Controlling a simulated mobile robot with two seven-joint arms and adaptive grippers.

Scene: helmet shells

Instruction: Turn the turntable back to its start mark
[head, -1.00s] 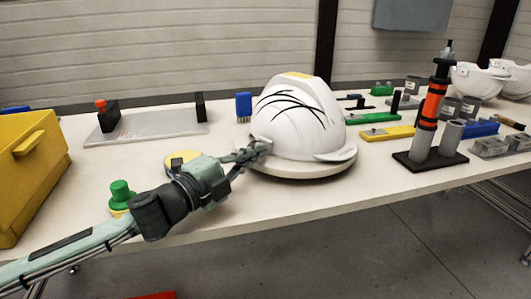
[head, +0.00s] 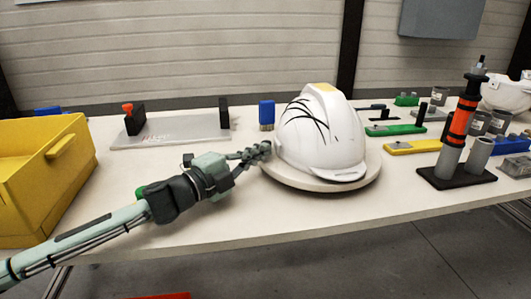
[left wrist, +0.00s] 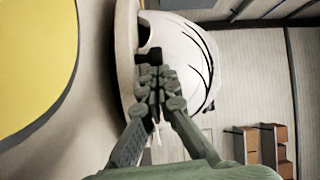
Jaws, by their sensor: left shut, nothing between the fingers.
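The turntable (head: 312,183) is a cream round plate on the bench, right of centre in the head view. A white helmet shell (head: 340,140) with black curved lines and a yellow patch on top sits on it, its brim towards the front right. My left gripper (head: 264,148) is shut and empty at the turntable's left rim, close beside the helmet. In the left wrist view, its fingertips (left wrist: 153,72) are together against the helmet's lower edge, and the plate (left wrist: 125,55) shows edge-on; contact is unclear. I cannot make out a start mark. My right gripper is out of view.
A yellow bin (head: 40,180) stands at the left. Tools and an orange-banded stand (head: 460,135) are on the right. The front bench strip is clear.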

